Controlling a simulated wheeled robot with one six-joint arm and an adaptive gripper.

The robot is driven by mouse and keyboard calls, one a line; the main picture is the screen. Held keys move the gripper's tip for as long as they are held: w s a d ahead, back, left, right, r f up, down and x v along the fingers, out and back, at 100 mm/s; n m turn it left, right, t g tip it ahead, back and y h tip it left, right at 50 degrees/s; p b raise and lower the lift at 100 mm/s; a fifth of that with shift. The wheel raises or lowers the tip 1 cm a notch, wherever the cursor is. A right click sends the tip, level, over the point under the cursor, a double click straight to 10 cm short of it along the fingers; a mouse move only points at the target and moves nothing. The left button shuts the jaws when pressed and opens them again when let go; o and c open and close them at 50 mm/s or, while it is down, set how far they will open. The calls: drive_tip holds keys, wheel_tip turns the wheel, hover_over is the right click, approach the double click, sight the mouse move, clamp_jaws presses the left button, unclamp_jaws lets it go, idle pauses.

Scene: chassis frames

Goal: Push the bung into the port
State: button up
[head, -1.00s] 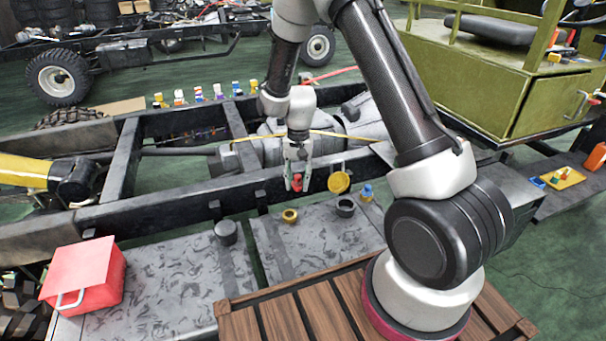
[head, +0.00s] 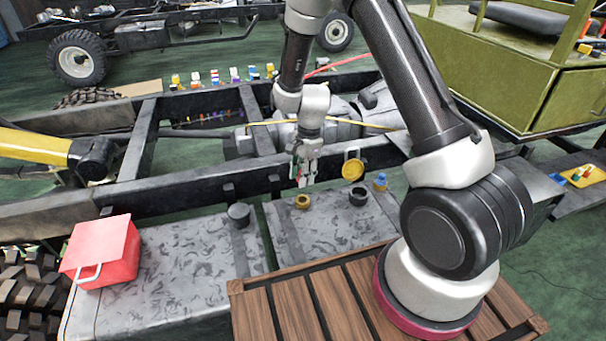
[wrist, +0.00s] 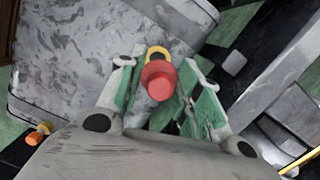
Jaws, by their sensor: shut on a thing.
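My gripper (head: 303,182) is above the grey tank, just over a brass-yellow ring port (head: 302,202). In the wrist view my gripper (wrist: 160,72) has its green-padded fingers on either side of a red bung (wrist: 159,84) and is shut on it. The ring port (wrist: 156,51) shows partly behind the bung, whose near end covers the rest of it. The bung appears over or close to the port; whether they touch is not clear. In the head view the fingers mostly hide the bung.
A black ring neck (head: 358,197) with a raised yellow cap (head: 353,169) and a blue-topped item (head: 381,182) stand right of the port. A black cap (head: 238,214) is left. A red box (head: 101,252) sits farther left. The chassis rail (head: 190,193) runs behind.

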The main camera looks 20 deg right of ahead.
drive_tip(key=shift+f, duration=2.9)
drive_tip(key=shift+f, duration=1.05)
drive_tip(key=o, duration=1)
drive_tip(key=r, duration=0.4)
drive_tip(key=d+r, duration=0.1)
drive_tip(key=r, duration=0.6)
drive_tip(key=shift+w+d+r, duration=0.3)
drive_tip(key=shift+d+r, duration=0.05)
drive_tip(key=shift+r, duration=0.05)
